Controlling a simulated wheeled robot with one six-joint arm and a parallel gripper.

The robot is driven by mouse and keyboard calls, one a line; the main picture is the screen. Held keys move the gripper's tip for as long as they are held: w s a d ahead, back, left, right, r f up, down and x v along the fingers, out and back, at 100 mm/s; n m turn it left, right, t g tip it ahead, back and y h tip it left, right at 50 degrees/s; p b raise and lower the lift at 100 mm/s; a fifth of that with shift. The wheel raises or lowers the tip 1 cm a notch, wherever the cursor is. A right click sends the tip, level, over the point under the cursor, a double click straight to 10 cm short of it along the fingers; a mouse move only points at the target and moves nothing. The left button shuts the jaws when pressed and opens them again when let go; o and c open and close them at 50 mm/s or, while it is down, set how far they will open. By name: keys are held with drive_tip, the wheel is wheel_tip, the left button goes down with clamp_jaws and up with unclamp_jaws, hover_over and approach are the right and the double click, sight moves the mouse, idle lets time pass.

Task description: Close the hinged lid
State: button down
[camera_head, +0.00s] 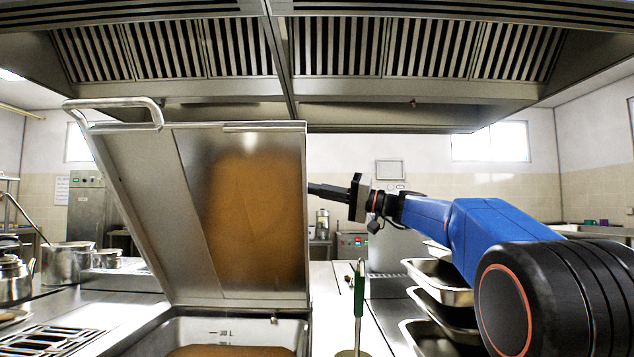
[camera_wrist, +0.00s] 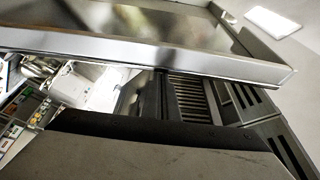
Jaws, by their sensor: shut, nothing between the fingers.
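The hinged lid (camera_head: 150,200) stands open and tilted up above a metal pan (camera_head: 285,332) holding brownish-orange contents. Its inner face shows an orange-brown reflection, and a tubular handle (camera_head: 115,103) runs along its upper left. My gripper (camera_head: 318,189) is shut and empty, at the lid's right edge about halfway up. Its tip meets that edge in the head view; I cannot tell whether it touches the lid or goes behind it. In the wrist view the lid's metal edge (camera_wrist: 150,54) crosses the upper part, close to the camera.
Stacked metal trays (camera_head: 440,292) stand below my arm. A green-handled utensil (camera_head: 359,290) stands upright right of the pan. A stove grate (camera_head: 45,342) and a pot (camera_head: 67,262) are at the left. An extractor hood (camera_head: 300,60) hangs overhead.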

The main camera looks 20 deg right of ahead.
drive_tip(key=s+a+f+n+y, duration=0.1)
drive_tip(key=s+a+f+n, duration=0.1)
drive_tip(key=s+f, duration=0.5)
drive_tip(key=shift+s+a+f+n+g, duration=0.2)
drive_tip(key=shift+a+f+n+g, duration=0.1)
drive_tip(key=shift+f+n, duration=0.15)
drive_tip(key=shift+r, duration=0.15)
